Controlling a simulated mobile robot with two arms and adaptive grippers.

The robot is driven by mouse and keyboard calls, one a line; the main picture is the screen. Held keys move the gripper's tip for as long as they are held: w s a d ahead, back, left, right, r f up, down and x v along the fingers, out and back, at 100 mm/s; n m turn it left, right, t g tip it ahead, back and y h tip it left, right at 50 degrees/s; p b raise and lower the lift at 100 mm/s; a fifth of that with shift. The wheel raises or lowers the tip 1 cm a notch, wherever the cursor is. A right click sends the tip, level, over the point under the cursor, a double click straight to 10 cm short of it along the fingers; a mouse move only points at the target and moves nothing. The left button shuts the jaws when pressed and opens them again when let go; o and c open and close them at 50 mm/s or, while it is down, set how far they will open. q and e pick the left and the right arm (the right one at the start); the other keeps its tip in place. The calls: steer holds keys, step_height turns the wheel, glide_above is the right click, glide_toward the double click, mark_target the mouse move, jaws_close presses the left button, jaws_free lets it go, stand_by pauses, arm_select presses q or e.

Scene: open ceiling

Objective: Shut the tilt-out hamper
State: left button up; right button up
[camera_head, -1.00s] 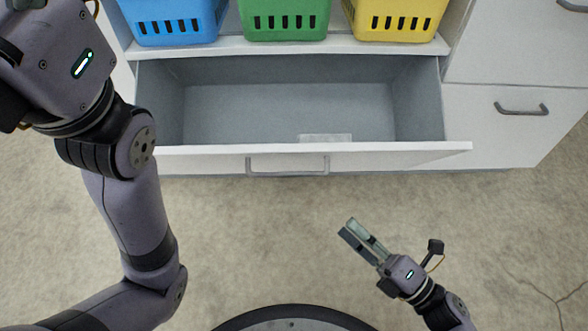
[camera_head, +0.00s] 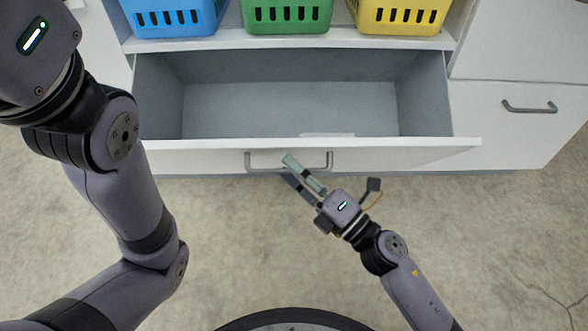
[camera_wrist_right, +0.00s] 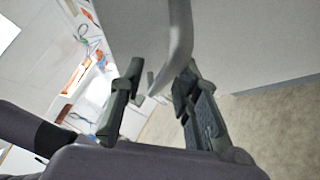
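The tilt-out hamper (camera_head: 410,152) stands open below the baskets, its white front leaning out and its empty-looking grey inside (camera_head: 285,105) showing. Its grey bar handle (camera_head: 329,160) is on the front, left of the middle. My right gripper (camera_head: 288,168) is at the handle with its fingers spread. In the right wrist view, the handle (camera_wrist_right: 181,40) runs down between the two open fingers (camera_wrist_right: 155,95); I cannot tell whether they touch it. My left arm comes down the left side of the head view, and its gripper is outside the picture.
Blue (camera_head: 175,17), green (camera_head: 288,15) and yellow (camera_head: 400,15) baskets stand on the shelf above the hamper. A shut white front with a handle (camera_head: 529,107) is at the right. Carpeted floor (camera_head: 500,230) in front is clear, with a thin cable-like line or crack at lower right.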

steer(key=shift+w+a, duration=0.15)
jaws_close()
stand_by(0.4)
stand_by(0.5)
